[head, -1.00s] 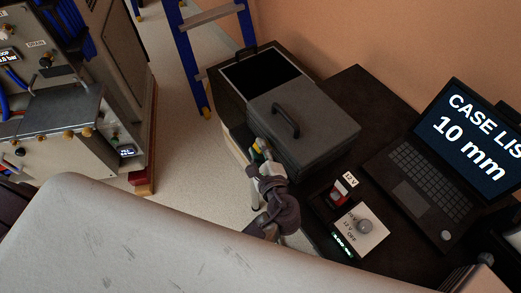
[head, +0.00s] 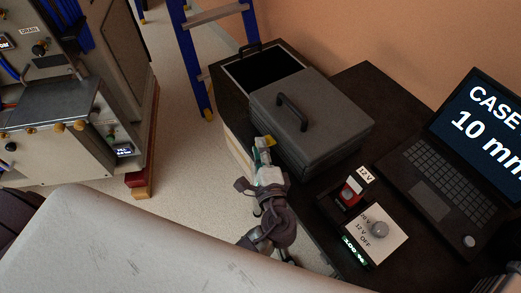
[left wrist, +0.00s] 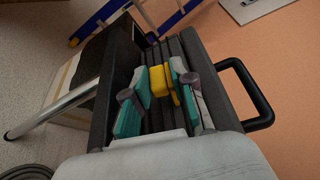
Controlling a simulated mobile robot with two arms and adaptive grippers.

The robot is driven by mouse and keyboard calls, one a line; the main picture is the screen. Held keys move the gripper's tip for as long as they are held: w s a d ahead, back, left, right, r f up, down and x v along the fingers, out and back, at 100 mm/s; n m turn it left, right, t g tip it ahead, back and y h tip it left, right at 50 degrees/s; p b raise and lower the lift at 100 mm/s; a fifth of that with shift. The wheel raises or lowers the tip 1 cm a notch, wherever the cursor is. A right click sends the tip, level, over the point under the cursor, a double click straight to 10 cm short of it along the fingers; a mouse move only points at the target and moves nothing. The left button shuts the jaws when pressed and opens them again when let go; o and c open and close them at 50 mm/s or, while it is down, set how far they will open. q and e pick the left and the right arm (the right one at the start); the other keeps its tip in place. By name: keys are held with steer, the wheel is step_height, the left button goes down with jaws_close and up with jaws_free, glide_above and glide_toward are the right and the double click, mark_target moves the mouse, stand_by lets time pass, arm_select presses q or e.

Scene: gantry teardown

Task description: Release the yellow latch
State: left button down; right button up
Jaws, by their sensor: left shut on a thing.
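The yellow latch (left wrist: 158,81) sits on the ribbed side of the dark grey case (left wrist: 237,113). In the left wrist view, it lies between the two teal-padded fingers of my left gripper (left wrist: 156,92), which is shut on it. In the head view, my left gripper (head: 263,154) is at the near left side of the case (head: 325,125), and only a little yellow of the latch (head: 271,141) shows past the fingers. The case's lid looks closed. My right gripper is in neither view.
An open dark box (head: 262,72) stands behind the case. A laptop (head: 430,185), a red switch (head: 350,191) and a small control box (head: 376,232) are on the dark table to the right. A blue ladder (head: 195,60) stands behind. Pale floor (head: 190,150) is clear at left.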

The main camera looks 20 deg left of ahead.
arm_select(q)
steer(key=shift+s+a+f, duration=0.1)
steer(key=shift+s+f, duration=0.05)
steer(key=shift+f, duration=0.3)
steer(key=c, duration=1.1)
jaws_free()
steer(key=shift+r, duration=0.1)
steer(key=shift+r, duration=0.1)
steer(key=v, duration=1.2)
